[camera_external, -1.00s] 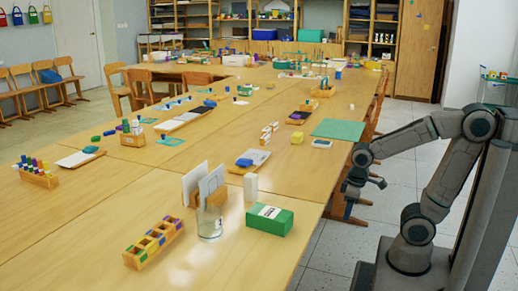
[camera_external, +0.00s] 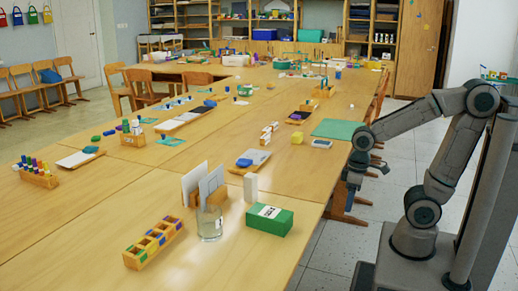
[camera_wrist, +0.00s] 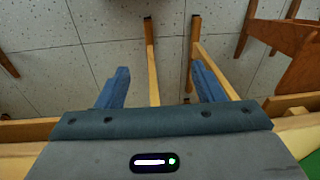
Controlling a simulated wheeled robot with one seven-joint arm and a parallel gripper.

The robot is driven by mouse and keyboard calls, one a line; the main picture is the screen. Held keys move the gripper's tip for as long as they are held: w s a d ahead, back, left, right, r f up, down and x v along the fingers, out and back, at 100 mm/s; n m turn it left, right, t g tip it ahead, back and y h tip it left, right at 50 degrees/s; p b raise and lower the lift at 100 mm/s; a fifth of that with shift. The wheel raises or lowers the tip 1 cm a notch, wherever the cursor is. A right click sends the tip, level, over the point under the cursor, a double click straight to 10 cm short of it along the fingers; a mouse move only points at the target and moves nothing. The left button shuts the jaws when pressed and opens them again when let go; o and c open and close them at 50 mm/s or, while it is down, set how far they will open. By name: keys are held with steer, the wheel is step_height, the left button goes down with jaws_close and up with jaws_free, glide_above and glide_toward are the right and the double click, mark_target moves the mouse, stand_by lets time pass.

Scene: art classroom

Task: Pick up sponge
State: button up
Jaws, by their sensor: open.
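A small yellow block that looks like a sponge (camera_external: 297,137) lies on the right part of the long table, left of the green mat. That view looks down past the table edge to the floor, and the yellow block does not show there.
The green mat (camera_external: 338,129) and a white device (camera_external: 321,144) lie near the table edge. A green box (camera_external: 270,220), glass jar (camera_external: 209,223) and blue item on a tray (camera_external: 244,163) stand nearer. Table or chair legs (camera_wrist: 151,60) and a chair (camera_wrist: 285,35) are below my gripper.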

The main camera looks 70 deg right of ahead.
step_height(320, 180, up, 26)
steer(key=a+p, duration=0.2)
steer(key=p, duration=2)
steer(key=d+r+t+h+p, duration=0.1)
steer(key=d+r+t+p, duration=0.15)
steer(key=r+p, duration=0.9)
steer(key=d+r+t+p, duration=0.1)
steer(key=d+r+p, duration=0.3)
steer(key=r+p, duration=0.8)
steer(key=n+g+b, duration=0.5)
steer(key=n+b, duration=1.2)
steer(key=b, duration=0.9)
glide_above(297, 134)
steer(key=shift+t, duration=0.25)
steer(key=f, duration=3.6)
steer(key=shift+s+f, duration=0.3)
steer(key=shift+f, duration=0.1)
steer(key=shift+w+f, duration=0.15)
steer(key=shift+f, duration=1.3)
steer(key=shift+w+f, duration=0.1)
steer(key=shift+f, duration=1.3)
steer(key=shift+d, duration=0.1)
steer(key=c, duration=1.1)
